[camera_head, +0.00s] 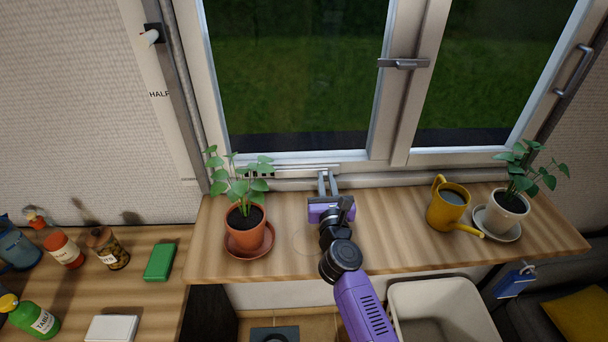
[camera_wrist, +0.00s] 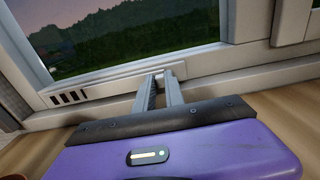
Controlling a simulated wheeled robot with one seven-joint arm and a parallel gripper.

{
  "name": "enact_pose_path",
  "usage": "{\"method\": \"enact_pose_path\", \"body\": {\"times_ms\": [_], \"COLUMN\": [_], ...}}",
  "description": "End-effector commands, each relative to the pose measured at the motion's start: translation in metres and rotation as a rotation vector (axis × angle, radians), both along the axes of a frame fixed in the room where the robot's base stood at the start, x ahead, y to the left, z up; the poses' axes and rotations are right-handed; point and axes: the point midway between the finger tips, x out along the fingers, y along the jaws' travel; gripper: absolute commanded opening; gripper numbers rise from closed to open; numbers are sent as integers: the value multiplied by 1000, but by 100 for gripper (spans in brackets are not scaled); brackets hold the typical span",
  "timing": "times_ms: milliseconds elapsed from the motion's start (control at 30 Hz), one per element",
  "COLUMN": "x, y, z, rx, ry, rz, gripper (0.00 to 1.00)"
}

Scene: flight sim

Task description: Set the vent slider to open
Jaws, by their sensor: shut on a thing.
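The vent slider (camera_head: 303,171) is a pale strip along the bottom rail of the left window pane. It also shows in the wrist view (camera_wrist: 112,88). Dark vent slots (camera_wrist: 70,97) are uncovered at its left end; in the head view leaves partly cover them. My gripper (camera_head: 327,176) reaches over the sill to the right part of the strip. Its two fingers (camera_wrist: 161,80) are close together, shut on the slider at the rail.
A potted plant (camera_head: 245,229) stands on the sill left of my gripper. A vertical strip marked HALF (camera_head: 160,94) runs beside the window. The sill (camera_head: 385,235) is clear around my gripper.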

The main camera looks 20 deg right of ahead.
Motion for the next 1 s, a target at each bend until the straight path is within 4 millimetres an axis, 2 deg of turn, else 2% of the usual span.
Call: {"method": "enact_pose_path", "body": {"times_ms": [100,400,433,533,867,1000], "x": [-4,-5,-5,-5,-5,-16], "y": [-12,-15,-15,-15,-13,-9], "z": [1,-1,-1,-1,0,0], "rx": [0,0,0,0,0,-1], "ry": [0,0,0,1,0,0], "rz": [0,-4,-4,-4,0,1], "gripper": [0,0,16,36,36,36]}}
